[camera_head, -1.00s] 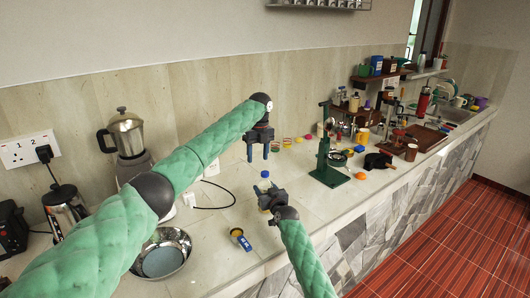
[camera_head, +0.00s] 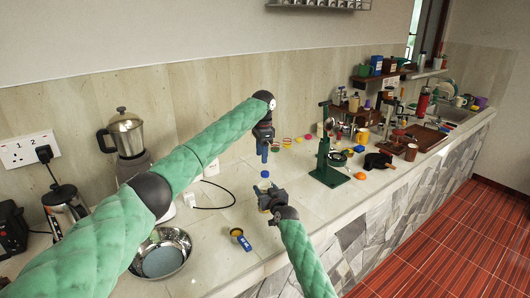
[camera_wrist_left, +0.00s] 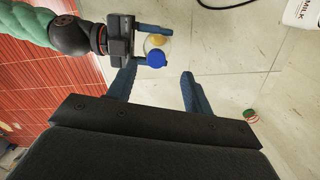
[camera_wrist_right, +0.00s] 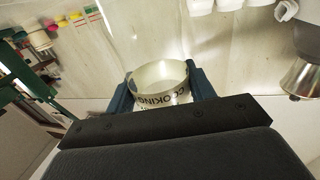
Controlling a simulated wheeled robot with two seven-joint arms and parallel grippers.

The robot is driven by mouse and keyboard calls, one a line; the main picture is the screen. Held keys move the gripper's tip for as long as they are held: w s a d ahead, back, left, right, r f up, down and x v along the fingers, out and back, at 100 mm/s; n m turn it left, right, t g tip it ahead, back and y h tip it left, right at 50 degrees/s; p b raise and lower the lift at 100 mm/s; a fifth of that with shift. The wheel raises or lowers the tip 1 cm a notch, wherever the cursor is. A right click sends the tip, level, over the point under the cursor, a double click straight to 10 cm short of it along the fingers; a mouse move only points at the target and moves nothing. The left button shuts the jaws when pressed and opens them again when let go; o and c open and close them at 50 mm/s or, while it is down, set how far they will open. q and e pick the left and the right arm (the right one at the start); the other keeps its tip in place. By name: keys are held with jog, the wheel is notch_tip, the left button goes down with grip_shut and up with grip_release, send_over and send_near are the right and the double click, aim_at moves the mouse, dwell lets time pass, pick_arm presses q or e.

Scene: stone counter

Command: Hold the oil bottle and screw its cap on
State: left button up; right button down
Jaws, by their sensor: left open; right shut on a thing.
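The oil bottle (camera_head: 264,184) stands upright at the counter's front part, with a blue cap (camera_head: 265,174) at its top. In the left wrist view the blue cap (camera_wrist_left: 156,59) shows from above, over the yellowish bottle. I cannot tell how tightly it sits. My right gripper (camera_head: 268,204) is shut around the bottle's body; the right wrist view shows the bottle (camera_wrist_right: 160,84) with its "COOKING" label between the fingers. My left gripper (camera_head: 264,157) is open and empty above the bottle, apart from the cap. Its fingers (camera_wrist_left: 158,88) are spread in the left wrist view.
A metal bowl (camera_head: 162,254) stands further left. A green stand (camera_head: 328,165) is close on the right. A black cable (camera_head: 214,200) lies behind. The counter's front edge is near my right arm.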

aim_at(265, 172)
pick_arm(q)
jog(key=n, duration=0.6)
jog(key=shift+d+r+n, duration=0.15)
jog(key=shift+d+n, duration=0.2)
jog(key=shift+n, duration=0.05)
jog(key=n, duration=0.6)
jog(key=shift+s+d+r+n, duration=0.1)
jog(key=shift+d+n, duration=0.1)
jog(key=shift+n, duration=0.2)
jog(key=n, duration=0.6)
jog(key=shift+n, duration=0.4)
jog(key=n, duration=0.5)
jog(key=shift+n, duration=0.3)
jog(key=shift+f, duration=4.05)
